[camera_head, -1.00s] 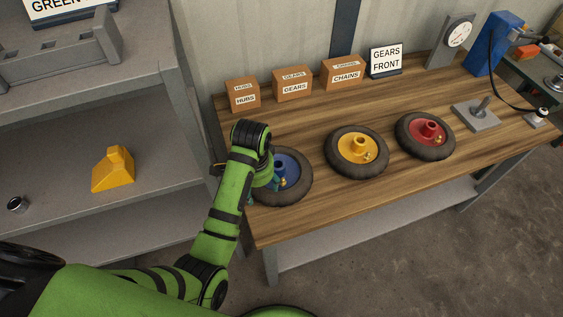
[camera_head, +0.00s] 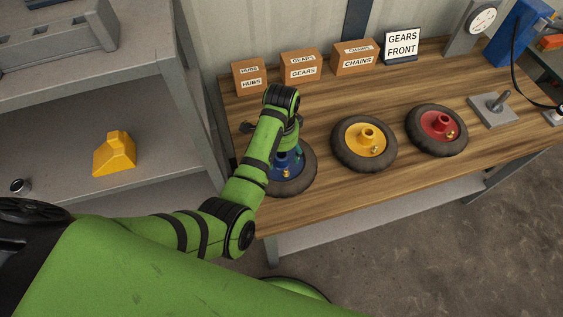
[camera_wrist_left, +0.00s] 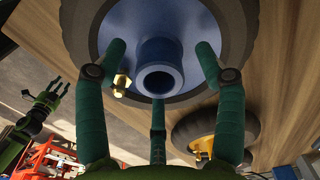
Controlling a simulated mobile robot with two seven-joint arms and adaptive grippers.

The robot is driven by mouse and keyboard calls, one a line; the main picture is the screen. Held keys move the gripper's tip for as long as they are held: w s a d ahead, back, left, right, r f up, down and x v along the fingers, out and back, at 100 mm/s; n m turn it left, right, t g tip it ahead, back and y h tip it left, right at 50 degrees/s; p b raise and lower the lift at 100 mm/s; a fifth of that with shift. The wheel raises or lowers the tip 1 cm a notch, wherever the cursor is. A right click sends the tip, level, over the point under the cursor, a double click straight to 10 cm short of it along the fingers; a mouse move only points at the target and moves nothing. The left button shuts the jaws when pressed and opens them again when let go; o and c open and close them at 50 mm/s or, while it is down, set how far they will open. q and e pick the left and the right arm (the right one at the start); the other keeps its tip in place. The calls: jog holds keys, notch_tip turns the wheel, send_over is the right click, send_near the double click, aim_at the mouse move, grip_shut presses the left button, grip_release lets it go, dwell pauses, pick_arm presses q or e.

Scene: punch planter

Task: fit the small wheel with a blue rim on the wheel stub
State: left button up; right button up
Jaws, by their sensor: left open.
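The small wheel with a blue rim (camera_head: 303,181) lies flat on the workbench at its left end, partly hidden by my left arm. My left gripper (camera_head: 286,153) is over its blue hub, fingers pointing down. In the left wrist view the open fingers (camera_wrist_left: 160,66) stand around the hollow blue hub (camera_wrist_left: 158,50), with gaps between them and the hub. A brass fitting (camera_wrist_left: 122,84) sits beside one finger. A grey plate with a slanted metal stub (camera_head: 492,103) is at the bench's right. My right gripper (camera_wrist_left: 46,96) shows small in the wrist view, fingers spread and empty.
A yellow-rimmed wheel (camera_head: 364,143) and a red-rimmed wheel (camera_head: 437,130) lie to the right of the blue one. Cardboard boxes (camera_head: 301,66) and a sign (camera_head: 401,45) line the back. A grey shelf (camera_head: 60,170) stands left. The front bench strip is clear.

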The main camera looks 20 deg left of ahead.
pick_arm(q)
grip_shut()
jog(key=shift+r, duration=0.2)
